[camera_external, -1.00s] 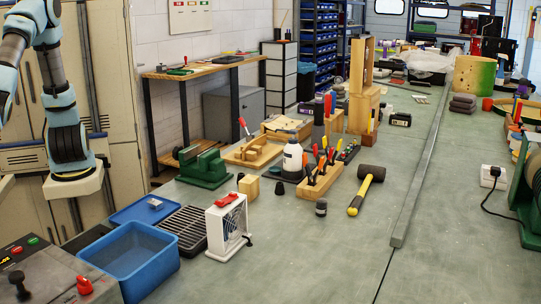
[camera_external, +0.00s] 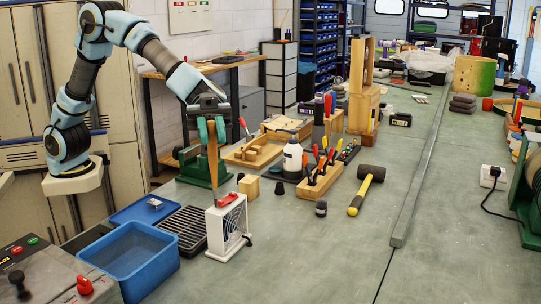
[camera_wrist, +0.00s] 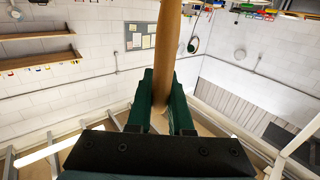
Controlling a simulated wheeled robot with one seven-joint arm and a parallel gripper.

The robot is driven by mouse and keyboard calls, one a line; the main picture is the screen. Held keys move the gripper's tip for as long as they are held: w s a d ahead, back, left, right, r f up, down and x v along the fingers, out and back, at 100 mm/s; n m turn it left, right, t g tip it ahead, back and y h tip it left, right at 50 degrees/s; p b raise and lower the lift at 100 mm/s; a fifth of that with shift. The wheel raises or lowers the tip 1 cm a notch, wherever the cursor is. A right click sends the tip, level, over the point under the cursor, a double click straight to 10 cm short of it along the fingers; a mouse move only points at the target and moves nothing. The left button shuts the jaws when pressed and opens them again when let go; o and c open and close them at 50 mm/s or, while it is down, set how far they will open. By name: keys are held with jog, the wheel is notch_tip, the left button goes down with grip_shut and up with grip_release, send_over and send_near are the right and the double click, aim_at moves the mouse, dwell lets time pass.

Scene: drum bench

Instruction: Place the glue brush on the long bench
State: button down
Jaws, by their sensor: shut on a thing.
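The glue brush (camera_external: 212,158) shows as a long tan wooden shape hanging roughly upright from my gripper (camera_external: 211,127). In the wrist view, its smooth wooden part (camera_wrist: 167,45) stands between the two green fingers of my gripper (camera_wrist: 167,105), which are shut on it. Its bristles cannot be made out. The long bench (camera_external: 320,250) is the wide grey-green top running away from the camera. The brush is over the bench's left side, its lower end appearing just above or behind the white fan-like box (camera_external: 228,226); I cannot tell whether they touch.
A blue bin (camera_external: 135,262), a black slatted tray (camera_external: 184,228) and a wooden tool block (camera_external: 318,184) crowd the left side. A black-headed mallet (camera_external: 366,188) lies further right. A long metal bar (camera_external: 420,165) runs along the bench. Bare top lies in front.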

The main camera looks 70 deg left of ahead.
jog(key=w+a+f+g, duration=0.1)
jog(key=w+a+f, duration=0.4)
jog(key=w+a, duration=0.3)
jog(key=w+a+f, duration=0.5)
jog(key=w+a, duration=0.3)
jog(key=a, duration=0.1)
notch_tip(320, 180, down, 10)
jog(key=p, duration=0.2)
jog(key=shift+f+m+p, duration=0.15)
jog(key=shift+m+p, duration=0.15)
jog(key=shift+p, duration=0.05)
jog(key=shift+s+d, duration=0.1)
